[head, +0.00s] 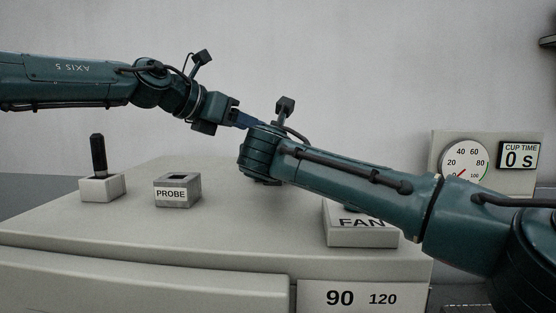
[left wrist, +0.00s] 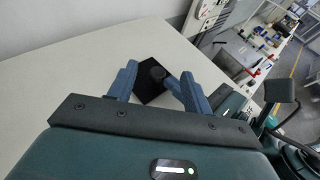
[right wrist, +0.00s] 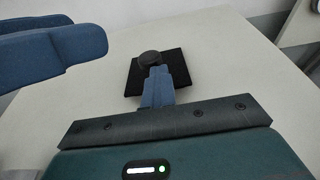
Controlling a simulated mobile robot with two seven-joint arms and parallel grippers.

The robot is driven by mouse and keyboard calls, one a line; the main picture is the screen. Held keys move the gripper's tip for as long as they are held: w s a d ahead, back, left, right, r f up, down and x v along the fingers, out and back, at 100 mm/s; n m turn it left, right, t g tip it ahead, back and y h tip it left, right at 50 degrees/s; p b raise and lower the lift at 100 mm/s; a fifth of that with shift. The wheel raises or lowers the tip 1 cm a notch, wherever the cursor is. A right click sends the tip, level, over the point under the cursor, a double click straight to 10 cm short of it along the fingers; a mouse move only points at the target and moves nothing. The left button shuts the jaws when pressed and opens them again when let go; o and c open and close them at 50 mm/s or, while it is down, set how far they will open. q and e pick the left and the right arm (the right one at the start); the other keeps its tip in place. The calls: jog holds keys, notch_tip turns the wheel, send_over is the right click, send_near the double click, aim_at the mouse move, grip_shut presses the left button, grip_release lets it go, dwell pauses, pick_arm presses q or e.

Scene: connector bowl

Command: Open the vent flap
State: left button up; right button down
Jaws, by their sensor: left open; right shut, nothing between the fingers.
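A black square plate (right wrist: 180,72) with a round dark knob (right wrist: 150,58) lies on the pale cabinet top in the right wrist view; I take it for the vent flap, and it looks flat. My right gripper (right wrist: 157,72) is shut and empty, its tips overlapping the plate just below the knob; I cannot tell whether they touch. In the left wrist view the plate (left wrist: 147,92) and knob (left wrist: 158,74) show between the spread fingers of my open left gripper (left wrist: 156,70). In the head view the left gripper (head: 247,122) is beside my right wrist, which hides the flap.
On the cabinet top (head: 130,235) stand a black-handled piece in a pale holder (head: 100,187), a PROBE block (head: 177,190) and a FAN block (head: 350,237). A round dial (head: 464,163) and a CUP TIME display (head: 519,156) are at the right. My two grippers are close together.

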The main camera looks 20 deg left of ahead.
pick_arm(q)
jog(key=v, duration=0.5)
pick_arm(e)
jog(key=shift+w+d+f, duration=0.2)
jog(key=shift+d+f, duration=0.05)
jog(key=shift+f, duration=0.15)
jog(key=b+v, duration=0.2)
jog(key=shift+s, duration=0.4)
pick_arm(q)
jog(key=f+b, duration=0.1)
jog(key=f, duration=0.1)
jog(key=w+f+b, duration=0.1)
jog(key=f, duration=0.1)
jog(key=shift+f, duration=0.3)
pick_arm(e)
jog(key=v, duration=0.6)
jog(key=r+v, duration=0.1)
jog(key=v, duration=0.3)
jog(key=shift+a, duration=0.15)
pick_arm(q)
jog(key=shift+s, duration=0.15)
pick_arm(e)
jog(key=shift+s+r, duration=0.15)
jog(key=shift+s, duration=0.25)
pick_arm(q)
jog(key=shift+f, duration=0.1)
